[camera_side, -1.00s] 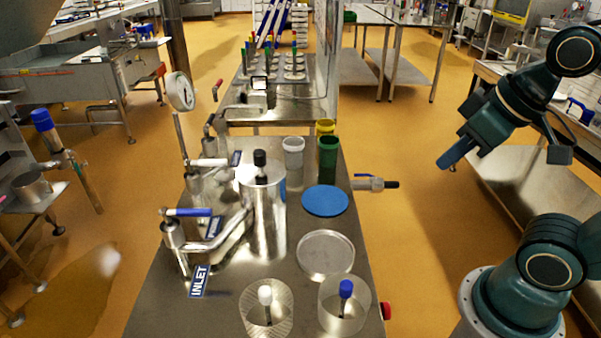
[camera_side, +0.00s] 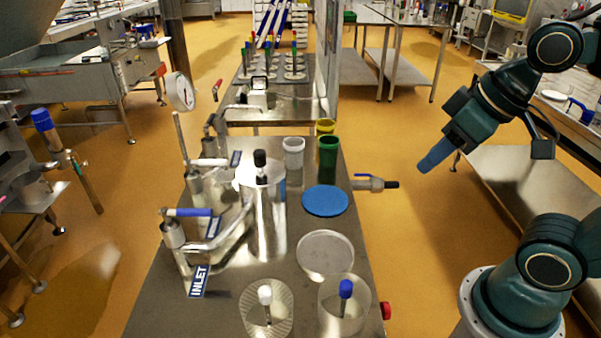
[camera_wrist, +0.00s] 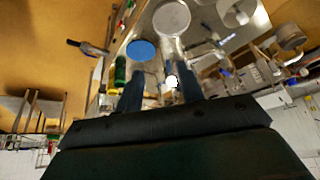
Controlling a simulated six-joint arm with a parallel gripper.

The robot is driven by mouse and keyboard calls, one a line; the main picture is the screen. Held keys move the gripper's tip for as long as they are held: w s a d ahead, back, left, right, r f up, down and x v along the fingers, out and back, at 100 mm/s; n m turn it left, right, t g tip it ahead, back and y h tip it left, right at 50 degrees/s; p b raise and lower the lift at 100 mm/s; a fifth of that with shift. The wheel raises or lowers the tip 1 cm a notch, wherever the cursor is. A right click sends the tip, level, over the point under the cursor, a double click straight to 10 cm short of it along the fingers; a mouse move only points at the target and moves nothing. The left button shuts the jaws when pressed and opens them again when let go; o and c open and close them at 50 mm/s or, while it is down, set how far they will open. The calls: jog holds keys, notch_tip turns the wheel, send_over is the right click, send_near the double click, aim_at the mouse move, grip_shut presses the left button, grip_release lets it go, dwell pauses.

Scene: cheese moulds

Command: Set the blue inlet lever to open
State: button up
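The blue inlet lever (camera_side: 188,212) sits on top of a steel valve at the left of the steel table, its handle pointing right. A blue "INLET" label (camera_side: 199,281) lies in front of the valve. My gripper (camera_side: 424,168) is in the air right of the table, well apart from the lever, with its fingers pointing down and left. In the wrist view my gripper (camera_wrist: 158,82) shows two blue fingers spread with an empty gap between them. I cannot surely pick out the inlet lever in the wrist view.
A steel vat (camera_side: 264,215) stands right of the inlet pipe. A blue disc (camera_side: 325,200), a green cup (camera_side: 328,152) and clear moulds (camera_side: 344,308) stand further right.

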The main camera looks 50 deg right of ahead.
jog(key=w+a+f+n+y, duration=0.3)
jog(key=w+a, duration=0.3)
jog(key=w, duration=0.5)
jog(key=m+y, duration=0.2)
jog(key=y, duration=0.8)
send_near(196, 213)
jog(key=s+d, duration=0.2)
jog(key=d, duration=0.1)
jog(key=shift+w+d+f+t+y, duration=0.2)
jog(key=shift+d+f+t+y, duration=0.15)
jog(key=shift+t, duration=0.25)
jog(key=shift+a, duration=0.1)
jog(key=x, duration=1.3)
jog(key=shift+w+a, duration=0.2)
jog(key=shift+a, duration=0.05)
jog(key=shift+c, duration=0.2)
grip_shut()
